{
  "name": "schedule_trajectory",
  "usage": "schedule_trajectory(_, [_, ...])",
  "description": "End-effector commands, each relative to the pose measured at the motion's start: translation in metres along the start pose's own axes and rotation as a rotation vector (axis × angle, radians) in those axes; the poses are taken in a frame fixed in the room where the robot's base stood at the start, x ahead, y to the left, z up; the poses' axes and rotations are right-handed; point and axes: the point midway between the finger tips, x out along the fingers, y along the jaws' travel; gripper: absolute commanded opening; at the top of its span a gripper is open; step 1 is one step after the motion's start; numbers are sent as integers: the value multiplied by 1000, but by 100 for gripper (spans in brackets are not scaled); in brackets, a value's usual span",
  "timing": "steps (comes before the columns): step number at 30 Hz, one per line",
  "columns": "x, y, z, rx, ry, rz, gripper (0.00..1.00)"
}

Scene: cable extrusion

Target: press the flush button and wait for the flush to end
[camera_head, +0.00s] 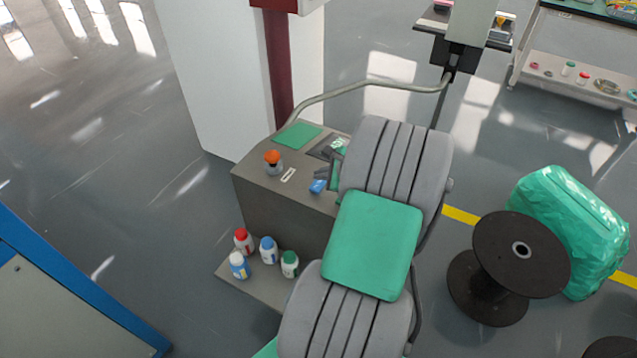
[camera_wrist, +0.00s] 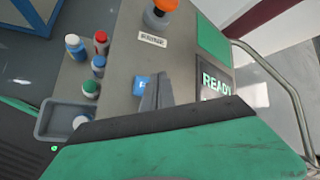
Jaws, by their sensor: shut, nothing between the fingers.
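A blue button with a white mark (camera_head: 318,187) is on top of a grey console (camera_head: 258,200). It also shows in the wrist view (camera_wrist: 137,86), where the mark is too small to read. My gripper (camera_head: 322,171) is shut and empty, just beside the button at the back edge in the head view. In the wrist view its dark fingertips (camera_wrist: 157,78) overlap the button's right side; I cannot tell whether they touch it. A small screen (camera_wrist: 216,84) on the console reads "READY" in light green; a second line below it is partly hidden.
An orange knob (camera_head: 272,157) with a white label plate stands on the console near a green pad (camera_head: 297,135). Several capped bottles (camera_head: 266,250) stand on a low shelf in front. A bent metal rail (camera_head: 370,88) runs behind. A black spool (camera_head: 520,255) stands at right.

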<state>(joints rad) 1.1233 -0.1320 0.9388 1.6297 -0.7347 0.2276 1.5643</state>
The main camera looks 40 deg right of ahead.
Motion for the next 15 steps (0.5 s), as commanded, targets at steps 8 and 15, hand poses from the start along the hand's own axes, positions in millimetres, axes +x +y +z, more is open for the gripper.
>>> schedule_trajectory(8, [4,2,-3,1,0,0,0])
schedule_trajectory(15, [6,4,-5,0,0,-1,0])
